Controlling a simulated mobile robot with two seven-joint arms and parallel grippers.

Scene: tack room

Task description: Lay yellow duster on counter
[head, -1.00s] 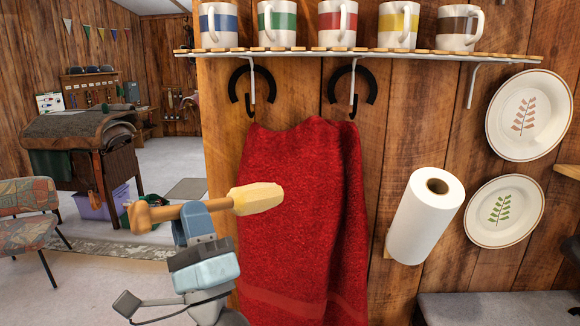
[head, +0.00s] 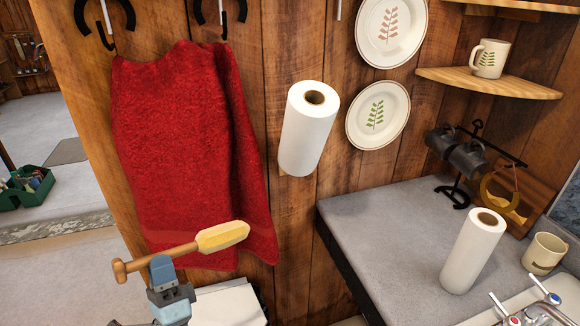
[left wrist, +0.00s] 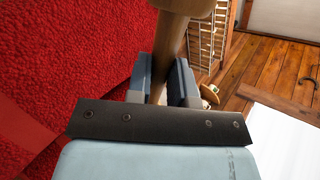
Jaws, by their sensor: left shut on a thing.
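The yellow duster (head: 222,237) has a pale yellow head and a brown wooden handle. My left gripper (head: 160,266) is shut on its handle and holds it in the air, in front of the red towel. In the left wrist view the handle (left wrist: 176,35) runs up between the two fingers of the gripper (left wrist: 163,85); the yellow head does not show there. The grey counter (head: 385,215) lies to the right in the head view, apart from the duster. My right gripper is not in view.
On the counter stand a paper towel roll (head: 472,252), a beige mug (head: 543,253) and a dark mug rack (head: 462,165). A sink tap (head: 545,290) is at the lower right. The counter's left part is clear. A red towel (head: 190,150) and another roll (head: 308,130) hang on the wall.

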